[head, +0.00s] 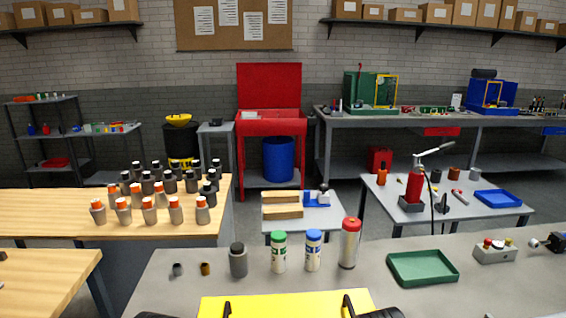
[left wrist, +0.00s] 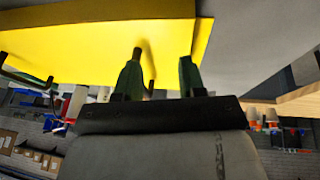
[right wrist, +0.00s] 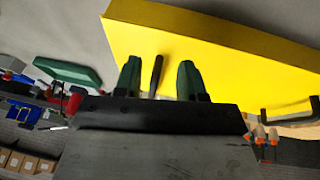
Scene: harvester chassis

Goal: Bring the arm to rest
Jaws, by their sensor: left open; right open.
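A yellow slab-like object (head: 285,304) lies at the bottom middle of the head view, on the near edge of the grey table. Two black upright handles (head: 348,304) stand at its sides. In the left wrist view, my left gripper (left wrist: 160,75) is open with green fingers, close to the yellow object (left wrist: 80,50). A dark rod shows beside one finger. In the right wrist view, my right gripper (right wrist: 158,78) is open, close to the yellow object (right wrist: 220,55), with a dark rod between its fingers in the picture. I cannot tell whether either gripper touches a rod.
On the grey table (head: 180,295) stand a grey canister (head: 238,260), a green-capped can (head: 279,252), a blue-capped can (head: 313,250), a red-topped can (head: 349,243), a green tray (head: 422,267) and a button box (head: 495,250). A wooden table (head: 60,205) holds several bottles at left.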

